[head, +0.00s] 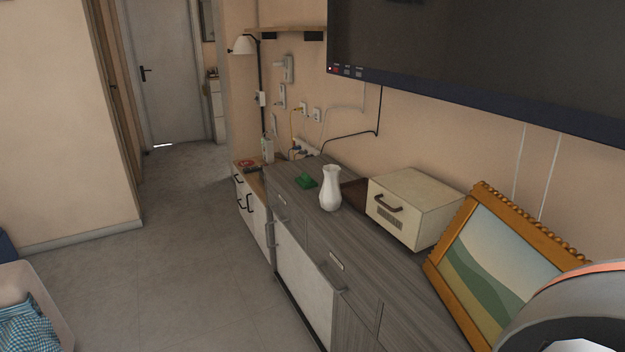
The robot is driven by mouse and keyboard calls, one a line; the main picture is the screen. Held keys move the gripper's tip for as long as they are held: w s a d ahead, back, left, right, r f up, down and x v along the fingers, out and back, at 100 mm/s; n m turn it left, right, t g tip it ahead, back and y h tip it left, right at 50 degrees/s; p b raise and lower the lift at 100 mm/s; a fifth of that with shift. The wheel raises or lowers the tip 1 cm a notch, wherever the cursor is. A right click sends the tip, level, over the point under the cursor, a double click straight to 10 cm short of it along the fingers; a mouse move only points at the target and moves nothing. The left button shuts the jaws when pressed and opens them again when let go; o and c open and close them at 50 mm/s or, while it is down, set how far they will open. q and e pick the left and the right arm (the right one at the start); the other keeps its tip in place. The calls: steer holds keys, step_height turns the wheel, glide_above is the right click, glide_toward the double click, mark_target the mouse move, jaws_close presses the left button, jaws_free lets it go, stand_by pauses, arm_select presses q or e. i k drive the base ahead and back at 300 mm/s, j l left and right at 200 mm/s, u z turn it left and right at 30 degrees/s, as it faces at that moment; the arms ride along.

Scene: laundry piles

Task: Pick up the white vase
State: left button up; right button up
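The white vase (330,188) stands upright on the grey wood-grain sideboard (345,238), near its front edge. It has a narrow neck, a flared mouth and a rounded body, and nothing covers it from this side. Neither of my grippers shows in the head view, so nothing of mine is seen touching the vase.
A small green object (306,181) lies left of the vase. A cream box with a handle (414,206) and a gold-framed picture (500,268) stand to its right. A wall-mounted screen (480,65) hangs above. The floor (180,260) before the sideboard is clear.

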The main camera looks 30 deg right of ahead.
mark_target(330, 197)
steer(key=i, duration=1.45)
steer(key=i+j+z, duration=0.1)
steer(key=i, duration=1.35)
steer(key=i+z, duration=0.15)
steer(key=z, duration=2.9)
